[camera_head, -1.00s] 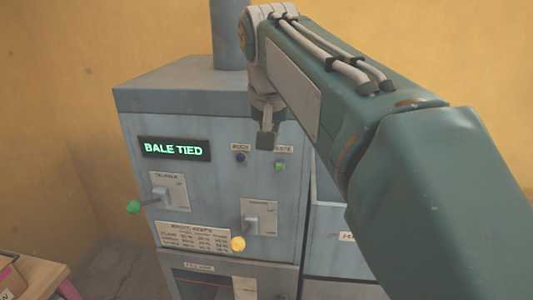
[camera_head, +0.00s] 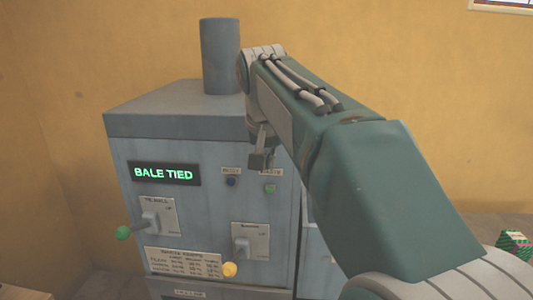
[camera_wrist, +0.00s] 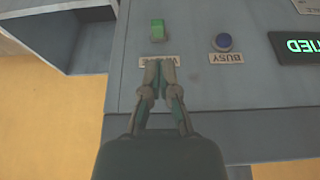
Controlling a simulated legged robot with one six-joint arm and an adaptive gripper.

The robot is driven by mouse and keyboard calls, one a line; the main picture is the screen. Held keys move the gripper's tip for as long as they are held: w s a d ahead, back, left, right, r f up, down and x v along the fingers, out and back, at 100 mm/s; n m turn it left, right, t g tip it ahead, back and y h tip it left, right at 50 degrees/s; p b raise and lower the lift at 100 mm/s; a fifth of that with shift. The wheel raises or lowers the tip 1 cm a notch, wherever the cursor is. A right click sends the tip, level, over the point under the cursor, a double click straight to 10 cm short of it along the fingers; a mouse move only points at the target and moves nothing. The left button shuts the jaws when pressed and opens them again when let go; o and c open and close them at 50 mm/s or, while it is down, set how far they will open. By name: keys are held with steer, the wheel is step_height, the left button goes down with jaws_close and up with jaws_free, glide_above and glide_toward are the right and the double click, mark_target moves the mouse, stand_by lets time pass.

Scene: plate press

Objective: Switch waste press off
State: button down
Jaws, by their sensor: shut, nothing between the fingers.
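The waste press (camera_head: 205,125) is a grey-blue cabinet with a lit display (camera_head: 165,173) reading BALE TIED. A small green switch (camera_head: 269,188) sits on the front panel under a small label; it shows in the wrist view (camera_wrist: 157,30) as a lit-looking green rocker. My gripper (camera_head: 258,163) is in front of the panel, just above the switch in the head view. In the wrist view my gripper (camera_wrist: 159,66) is shut and empty, its tips covering part of the switch's label (camera_wrist: 146,62), short of the switch. Whether the tips touch the panel I cannot tell.
A pipe (camera_head: 220,57) rises from the press top. A red-green object (camera_head: 513,242) lies far right.

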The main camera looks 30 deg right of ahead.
mark_target(268, 192)
steer(key=x, duration=0.5)
steer(key=shift+d+f, duration=0.1)
steer(key=shift+f, duration=0.1)
steer(key=shift+s+a+f+t+h, duration=0.2)
steer(key=shift+s+f+t+h, duration=0.05)
steer(key=shift+t+h, duration=0.3)
stand_by(0.3)
steer(key=t, duration=0.1)
steer(key=s+f+t+h, duration=0.1)
steer(key=shift+a+f+t+h, duration=0.1)
steer(key=shift+a+t+h, duration=0.15)
steer(key=shift+a+t, duration=0.1)
steer(key=shift+s+a+f, duration=0.15)
steer(key=shift+s+f, duration=0.05)
steer(key=shift+f, duration=0.55)
steer(key=shift+r, duration=0.15)
steer(key=shift+r, duration=0.65)
steer(key=shift+r, duration=0.1)
